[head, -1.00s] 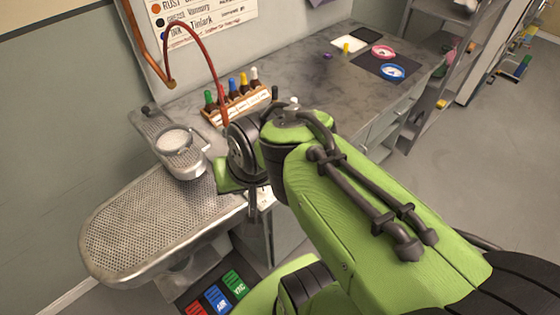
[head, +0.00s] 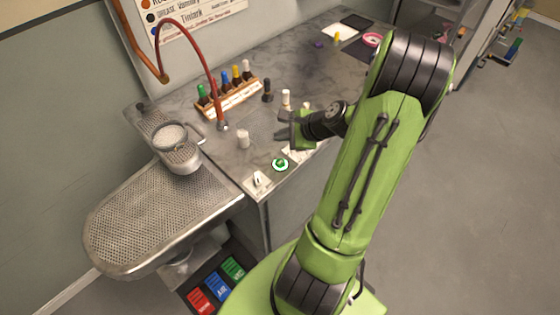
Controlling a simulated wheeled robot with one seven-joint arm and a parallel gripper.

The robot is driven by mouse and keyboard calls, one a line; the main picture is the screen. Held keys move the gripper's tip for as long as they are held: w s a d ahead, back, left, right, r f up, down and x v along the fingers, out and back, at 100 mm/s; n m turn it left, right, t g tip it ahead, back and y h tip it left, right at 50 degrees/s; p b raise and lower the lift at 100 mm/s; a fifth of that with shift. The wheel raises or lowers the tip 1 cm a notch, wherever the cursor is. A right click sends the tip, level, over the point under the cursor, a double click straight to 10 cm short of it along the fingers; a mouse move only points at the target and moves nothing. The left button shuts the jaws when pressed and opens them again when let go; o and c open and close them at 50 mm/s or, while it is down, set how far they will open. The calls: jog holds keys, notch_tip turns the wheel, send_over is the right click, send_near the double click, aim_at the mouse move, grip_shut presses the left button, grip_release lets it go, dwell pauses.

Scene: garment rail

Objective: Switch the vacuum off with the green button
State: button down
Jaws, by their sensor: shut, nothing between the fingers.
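The round green button (head: 281,164) with a pale ring sits near the front edge of the grey worktop, in full view. My gripper (head: 284,133) is shut and empty. In the picture it lies just above and slightly right of the button, apart from it; its height over the worktop is hard to judge. A perforated metal pressing board (head: 150,222) extends to the left of the worktop.
A wooden rack (head: 228,99) holds several coloured bottles. A red hose (head: 205,58) arches behind. Red, blue and green pedals (head: 217,286) lie below.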

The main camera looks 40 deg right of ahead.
aim_at(283, 164)
jog(key=shift+f, duration=0.1)
notch_tip(283, 164, down, 8)
jog(key=b, duration=0.8)
jog(key=shift+f, duration=0.35)
dwell(1.2)
jog(key=shift+f+b, duration=0.3)
jog(key=shift+f, duration=0.1)
jog(key=shift+f, duration=0.4)
dwell(0.5)
jog(key=shift+r+p, duration=0.6)
jog(key=shift+r, duration=0.25)
